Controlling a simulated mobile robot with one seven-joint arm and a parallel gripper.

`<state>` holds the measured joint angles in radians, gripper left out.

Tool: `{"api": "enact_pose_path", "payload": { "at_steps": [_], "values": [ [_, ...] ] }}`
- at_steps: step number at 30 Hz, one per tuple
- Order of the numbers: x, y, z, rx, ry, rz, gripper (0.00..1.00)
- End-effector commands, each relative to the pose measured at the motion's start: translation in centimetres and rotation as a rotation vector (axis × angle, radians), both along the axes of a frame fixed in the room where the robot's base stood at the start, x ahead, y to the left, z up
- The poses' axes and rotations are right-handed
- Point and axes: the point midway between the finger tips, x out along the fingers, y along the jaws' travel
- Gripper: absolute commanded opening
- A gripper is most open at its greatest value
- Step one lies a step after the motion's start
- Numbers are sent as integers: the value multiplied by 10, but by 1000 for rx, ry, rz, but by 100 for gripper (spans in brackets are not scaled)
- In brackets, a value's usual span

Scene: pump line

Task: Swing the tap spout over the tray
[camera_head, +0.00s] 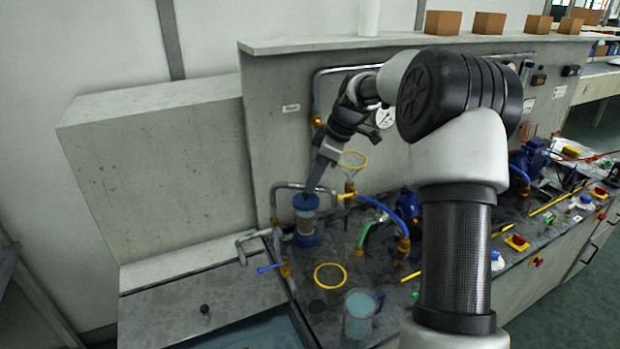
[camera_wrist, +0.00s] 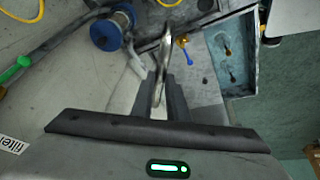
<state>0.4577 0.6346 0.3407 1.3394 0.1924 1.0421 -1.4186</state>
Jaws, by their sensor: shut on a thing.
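The tap spout (camera_head: 288,186) is a bent grey metal pipe rising from brass fittings beside a blue-capped cylinder. My gripper (camera_head: 312,188) reaches down from above and is shut on the spout near the top of its bend. In the wrist view the shiny pipe (camera_wrist: 159,85) stands between the two dark fingers (camera_wrist: 164,100). The tray (camera_head: 265,333) is a blue-grey basin at the bottom left in the head view, partly cut off. What looks like the tray (camera_wrist: 252,85) is at the upper right in the wrist view. The spout's outlet end is hard to make out.
The blue-capped cylinder (camera_head: 306,222) stands close below my gripper. A blue lever (camera_head: 270,268), a yellow ring (camera_head: 330,276) and a clear beaker (camera_head: 360,314) are nearer the front. A yellow-rimmed funnel (camera_head: 352,160) and a blue hose (camera_head: 382,207) are to the right.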

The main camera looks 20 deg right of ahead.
Motion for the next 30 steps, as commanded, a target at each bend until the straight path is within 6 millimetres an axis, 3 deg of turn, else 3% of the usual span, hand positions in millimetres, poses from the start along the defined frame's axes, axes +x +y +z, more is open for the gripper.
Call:
{"api": "enact_pose_path", "payload": {
  "at_steps": [9, 25, 26, 27, 30],
  "values": [
    [13, -6, 1, -2, -1, 116, 0],
    [16, -6, 1, -5, -5, 138, 0],
    [16, -6, 1, -4, -5, 138, 17],
    [16, -6, 1, -4, -5, 138, 24],
    [15, -6, 1, -2, -3, 137, 33]
  ]
}}
